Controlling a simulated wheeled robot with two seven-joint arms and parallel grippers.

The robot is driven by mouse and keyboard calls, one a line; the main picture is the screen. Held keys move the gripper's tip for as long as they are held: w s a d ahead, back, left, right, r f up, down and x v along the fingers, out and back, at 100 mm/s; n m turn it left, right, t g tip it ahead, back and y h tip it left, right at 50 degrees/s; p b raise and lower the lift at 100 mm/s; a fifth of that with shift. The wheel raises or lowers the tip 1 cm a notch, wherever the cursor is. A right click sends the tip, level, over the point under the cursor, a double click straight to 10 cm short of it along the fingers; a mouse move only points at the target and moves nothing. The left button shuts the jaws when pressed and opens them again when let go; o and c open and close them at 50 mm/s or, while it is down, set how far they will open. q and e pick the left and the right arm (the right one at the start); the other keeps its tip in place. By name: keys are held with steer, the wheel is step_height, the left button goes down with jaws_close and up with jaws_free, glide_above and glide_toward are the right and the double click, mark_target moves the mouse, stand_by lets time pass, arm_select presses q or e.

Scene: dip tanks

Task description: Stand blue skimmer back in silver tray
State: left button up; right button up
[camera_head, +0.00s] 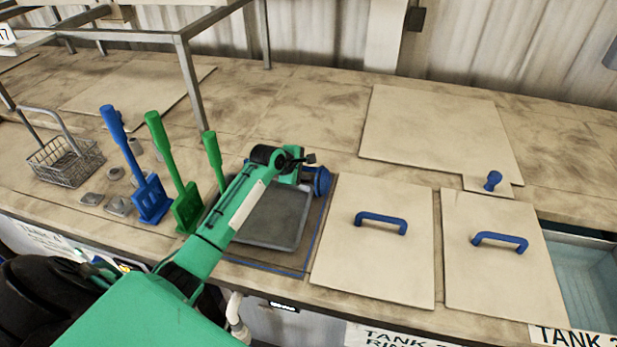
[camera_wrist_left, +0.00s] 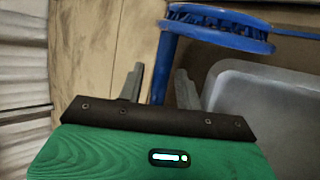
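The blue skimmer (camera_head: 321,182) shows in the head view at the tray's far right corner, partly hidden by my left gripper (camera_head: 299,170). In the left wrist view its round rimmed head (camera_wrist_left: 220,24) is at the top, and its handle (camera_wrist_left: 162,68) runs down between my left fingers (camera_wrist_left: 159,74). The fingers are open around the handle, with a small gap visible on each side. The silver tray (camera_head: 289,219) lies flat below my left arm, which hides part of it; it also shows in the left wrist view (camera_wrist_left: 265,112). My right gripper is not in view.
Blue (camera_head: 151,196) and green (camera_head: 186,207) slotted paddles stand left of the tray, with a wire basket (camera_head: 66,162) beyond. Two blue-handled lids (camera_head: 378,260) (camera_head: 495,275) lie to the right. An open tank (camera_head: 588,285) is at far right. A metal frame (camera_head: 190,85) rises behind.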

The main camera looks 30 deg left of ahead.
arm_select(q)
jaws_close()
steer(key=shift+r, duration=0.1)
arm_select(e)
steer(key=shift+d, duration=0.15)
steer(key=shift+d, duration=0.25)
arm_select(q)
steer(key=shift+r, duration=0.1)
